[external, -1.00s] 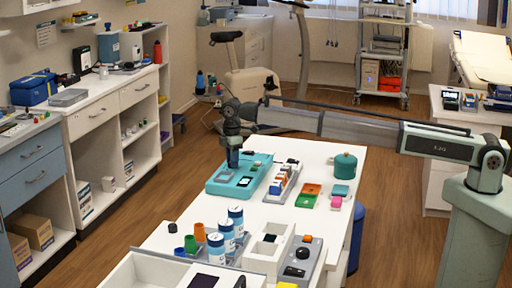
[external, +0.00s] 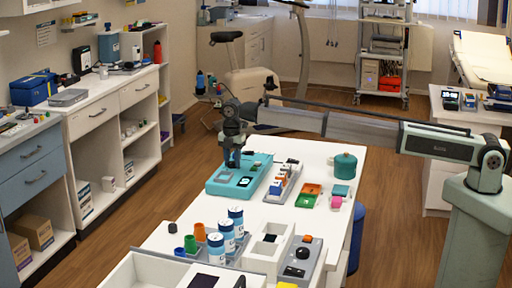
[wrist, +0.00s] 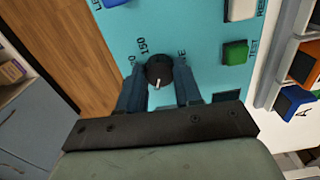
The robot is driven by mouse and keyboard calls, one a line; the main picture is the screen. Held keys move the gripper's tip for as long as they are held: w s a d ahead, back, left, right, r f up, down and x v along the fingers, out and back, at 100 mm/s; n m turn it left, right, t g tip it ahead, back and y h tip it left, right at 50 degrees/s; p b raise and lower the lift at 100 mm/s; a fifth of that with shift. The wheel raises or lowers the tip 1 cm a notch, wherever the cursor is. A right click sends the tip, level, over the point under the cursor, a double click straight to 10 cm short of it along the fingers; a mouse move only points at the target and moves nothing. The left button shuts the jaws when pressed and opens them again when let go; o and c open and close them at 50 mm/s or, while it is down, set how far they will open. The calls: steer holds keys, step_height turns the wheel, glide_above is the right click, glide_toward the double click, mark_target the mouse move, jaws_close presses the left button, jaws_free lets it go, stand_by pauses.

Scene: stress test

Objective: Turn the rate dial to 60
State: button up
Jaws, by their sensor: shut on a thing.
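The teal panel (external: 216,187) lies on the white table, and it fills much of the wrist view (wrist: 205,75). Its black round dial (wrist: 158,70) has a white pointer line that points toward the bottom of the wrist view. A "150" label shows just above the dial; other labels beside it are partly covered by my fingers, and I cannot read a 60. My gripper (wrist: 160,88) points down at the panel, with one dark blue finger on each side of the dial, shut on it. In the external view my gripper (external: 232,163) hides the dial.
A green button (wrist: 235,52) marked TEST and a white button (wrist: 240,9) sit right of the dial. A dark screen (wrist: 227,96) is near the right finger. A rack of coloured blocks (external: 283,182) stands right of the panel.

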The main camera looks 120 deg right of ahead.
mark_target(232, 162)
steer(key=shift+n, duration=0.4)
steer(key=o, duration=1)
steer(key=shift+o, duration=0.2)
steer(key=shift+r, duration=0.1)
step_height(232, 162, up, 14)
steer(key=shift+w, duration=0.1)
stand_by(0.5)
